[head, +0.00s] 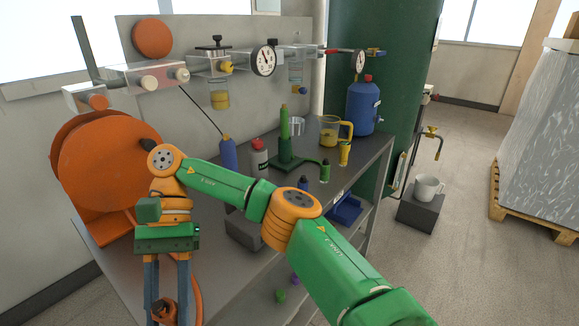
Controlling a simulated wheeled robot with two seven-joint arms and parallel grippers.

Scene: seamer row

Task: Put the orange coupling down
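My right arm comes in from the lower right and reaches across the bench to the left. Its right gripper (167,300) points down, with two blue-grey fingers at the bottom edge of the picture. An orange coupling (163,311) with a dark end sits between the fingers and fills the gap, so the gripper appears shut on it. The fingertips and the coupling's lower part are cut off by the frame edge. What lies beneath the coupling is hidden. My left gripper is not in view.
An orange hose reel (105,160) stands left of the gripper, with an orange hose (197,290) beside the fingers. Bottles, a green stand (284,140), a yellow jug (330,131) and a blue canister (364,106) crowd the bench's far part. A mug (428,187) stands right.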

